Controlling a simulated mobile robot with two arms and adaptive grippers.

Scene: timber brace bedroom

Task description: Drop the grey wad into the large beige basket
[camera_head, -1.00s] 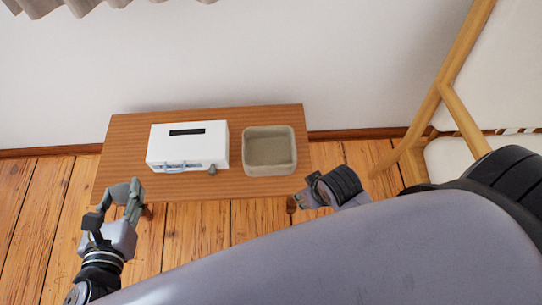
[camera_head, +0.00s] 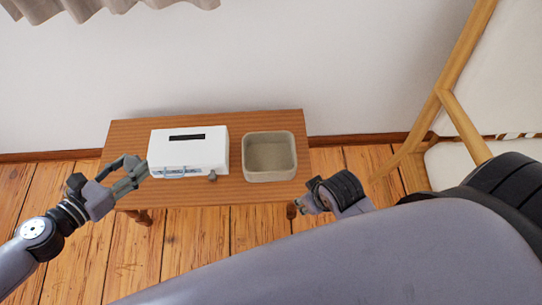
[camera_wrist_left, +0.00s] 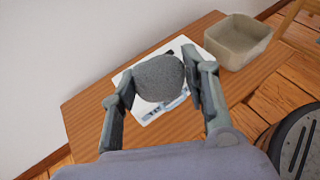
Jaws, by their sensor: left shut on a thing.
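The grey wad (camera_wrist_left: 159,77) is a rough, rounded lump between the two fingers of my left gripper (camera_wrist_left: 160,85) in the left wrist view. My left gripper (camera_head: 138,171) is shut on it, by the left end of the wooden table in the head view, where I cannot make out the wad. The large beige basket (camera_head: 270,175) stands upright on the table's right part, open at the top. It also shows at upper right in the left wrist view (camera_wrist_left: 238,48). My right gripper (camera_head: 309,203) is near the table's front right corner; its fingers are unclear.
A white box (camera_head: 188,150) with a dark slot and pale blue handle lies between my left gripper and the basket. The wooden table (camera_head: 235,193) stands by the wall. A wooden frame (camera_head: 440,95) rises at right.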

